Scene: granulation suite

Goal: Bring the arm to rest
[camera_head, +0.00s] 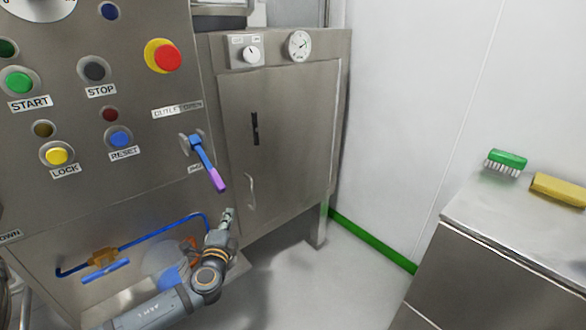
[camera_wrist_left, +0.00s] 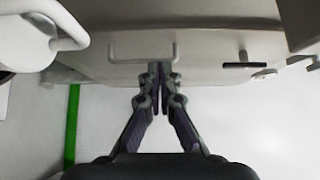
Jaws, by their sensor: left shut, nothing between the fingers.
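My left arm (camera_head: 160,308) comes in from the lower left of the head view. Its left gripper (camera_head: 228,214) is shut and empty, and points up toward the cabinet front, below and right of the lever with a purple grip (camera_head: 216,180). In the left wrist view the gripper's fingers (camera_wrist_left: 159,80) meet at their tips with nothing between them, in front of a pale panel with a bar handle (camera_wrist_left: 143,52). I cannot tell whether the fingertips touch the panel. My right gripper is not in view.
A steel control panel (camera_head: 75,130) with several buttons stands at left. A steel cabinet (camera_head: 290,130) is behind the gripper. A blue pipe (camera_head: 150,238) runs low at left. A steel counter (camera_head: 520,225) at right holds a green brush (camera_head: 507,160) and a yellow block (camera_head: 560,190). Floor between is clear.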

